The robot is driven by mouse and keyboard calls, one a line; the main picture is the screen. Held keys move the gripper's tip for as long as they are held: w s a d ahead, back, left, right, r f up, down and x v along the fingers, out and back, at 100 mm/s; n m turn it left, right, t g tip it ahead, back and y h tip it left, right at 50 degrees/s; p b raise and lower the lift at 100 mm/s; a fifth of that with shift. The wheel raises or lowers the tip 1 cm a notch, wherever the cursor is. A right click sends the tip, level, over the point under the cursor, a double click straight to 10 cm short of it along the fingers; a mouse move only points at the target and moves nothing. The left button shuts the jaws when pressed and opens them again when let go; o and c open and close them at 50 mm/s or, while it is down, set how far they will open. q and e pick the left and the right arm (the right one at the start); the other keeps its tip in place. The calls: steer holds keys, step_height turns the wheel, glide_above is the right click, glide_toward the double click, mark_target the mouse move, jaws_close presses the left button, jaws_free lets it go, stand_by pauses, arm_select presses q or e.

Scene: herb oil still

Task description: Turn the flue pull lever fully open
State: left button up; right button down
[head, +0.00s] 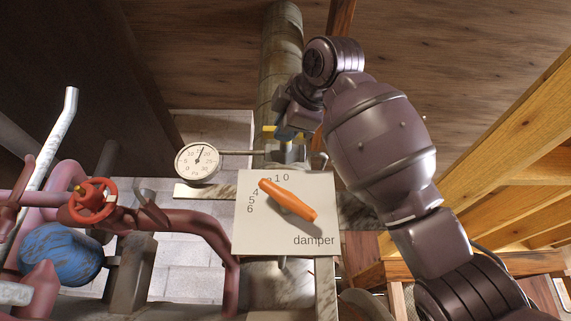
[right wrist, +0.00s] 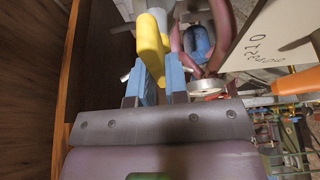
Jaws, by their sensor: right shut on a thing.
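My right gripper (head: 286,133) is at the grey vertical flue pipe (head: 279,55), above the damper plate. In the right wrist view its blue fingers (right wrist: 154,88) are shut on a yellow lever handle (right wrist: 151,48). A bit of this yellow handle (head: 268,128) shows in the head view; the gripper hides most of it. An orange lever (head: 287,200) lies across the white plate (head: 312,222) marked "damper". Its upper-left end covers the scale between 1 and 4. The orange lever also shows in the right wrist view (right wrist: 298,81), apart from my fingers. My left gripper is out of view.
A round dial gauge (head: 198,161) stands left of the flue on a thin stem. A red valve wheel (head: 92,200), a blue round vessel (head: 60,252) and dark red pipes (head: 185,217) fill the left. Wooden beams (head: 500,150) are on the right.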

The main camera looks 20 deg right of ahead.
steer(key=shift+n, duration=0.3)
steer(key=c, duration=1.1)
jaws_free()
steer(key=shift+s, duration=0.1)
steer(key=s+b, duration=0.1)
steer(key=s, duration=0.2)
steer(key=s+b, duration=0.1)
steer(key=s, duration=0.3)
steer(key=s+d+b, duration=0.1)
steer(key=s, duration=0.2)
steer(key=shift+s+r, duration=0.1)
steer(key=shift+s, duration=0.25)
